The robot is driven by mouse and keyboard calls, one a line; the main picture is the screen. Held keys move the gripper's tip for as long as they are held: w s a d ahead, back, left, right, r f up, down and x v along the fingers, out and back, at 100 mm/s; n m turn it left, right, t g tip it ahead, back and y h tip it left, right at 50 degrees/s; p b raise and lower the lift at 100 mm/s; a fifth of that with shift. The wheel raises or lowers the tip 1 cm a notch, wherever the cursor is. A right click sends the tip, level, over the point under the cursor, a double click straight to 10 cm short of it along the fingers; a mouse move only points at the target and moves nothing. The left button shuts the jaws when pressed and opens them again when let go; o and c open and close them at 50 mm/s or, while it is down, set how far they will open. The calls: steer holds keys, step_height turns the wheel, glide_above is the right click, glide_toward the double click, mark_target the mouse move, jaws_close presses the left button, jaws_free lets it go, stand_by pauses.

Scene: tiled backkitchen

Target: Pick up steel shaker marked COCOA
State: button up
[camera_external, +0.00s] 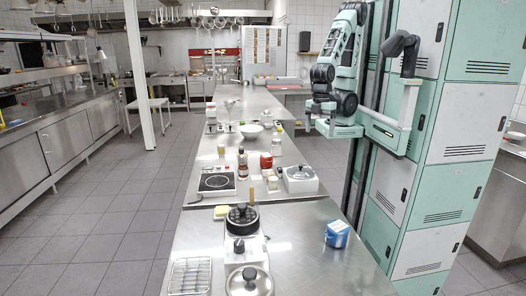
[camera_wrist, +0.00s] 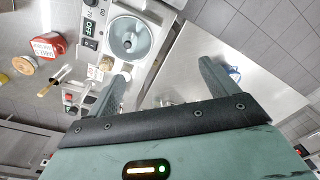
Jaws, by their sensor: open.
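A small container with a tan, speckled top and a pale label (camera_wrist: 105,63) stands beside the white machine in the wrist view; it may be the cocoa shaker, but no lettering is legible. In the external view, a small pale shaker (camera_external: 273,184) stands left of the steel-lidded white appliance, probably the same thing. My gripper (camera_wrist: 162,72) is open and empty, its two fingers wide apart above the steel counter. The small container lies near the left fingertip in the picture, and I am not touching it. In the external view my arm is raised to the right of the counter.
The white appliance (camera_external: 301,180) with a steel bowl stands close by. A red canister (camera_external: 266,160), bottles (camera_external: 242,163) and a hot plate (camera_external: 217,182) crowd the counter (camera_external: 330,275).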

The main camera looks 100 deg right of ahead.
steer(key=shift+c, duration=0.9)
